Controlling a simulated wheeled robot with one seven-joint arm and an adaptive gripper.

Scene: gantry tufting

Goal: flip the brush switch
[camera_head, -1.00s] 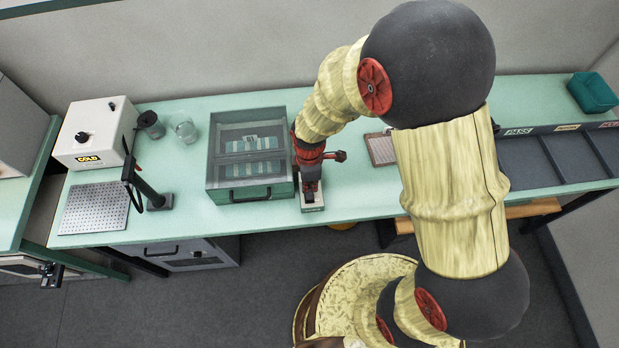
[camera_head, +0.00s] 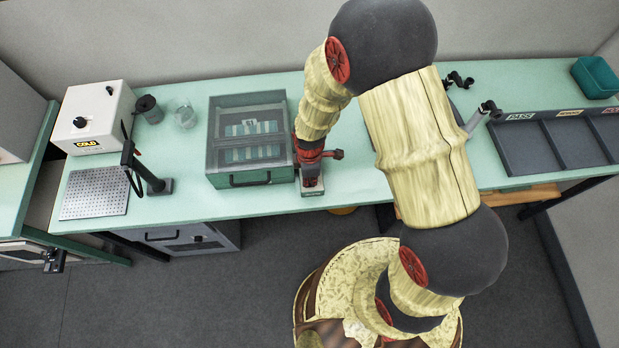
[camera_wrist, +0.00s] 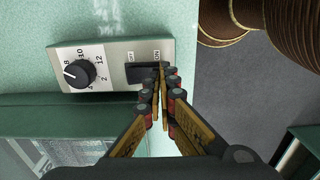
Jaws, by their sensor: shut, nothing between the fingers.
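The brush switch (camera_wrist: 138,83) is a dark rocker on a pale control panel (camera_wrist: 112,54), between OFF and ON labels, in the wrist view. My gripper (camera_wrist: 160,70) is shut and empty, with its fingertips at the switch's ON end. They cover part of that end, so I cannot tell whether they touch it or which way it is tipped. A black dial knob (camera_wrist: 79,73) with numbers around it sits to the left on the same panel. In the head view my gripper (camera_head: 311,178) is over the small panel at the bench's front edge, which it mostly hides.
A clear-lidded green case (camera_head: 250,180) stands just left of my gripper on the green bench (camera_head: 260,205). Further left are a white COLD box (camera_head: 98,115), a dark post (camera_head: 150,180) and a perforated plate (camera_head: 95,195). A divided tray (camera_head: 550,145) lies at the right.

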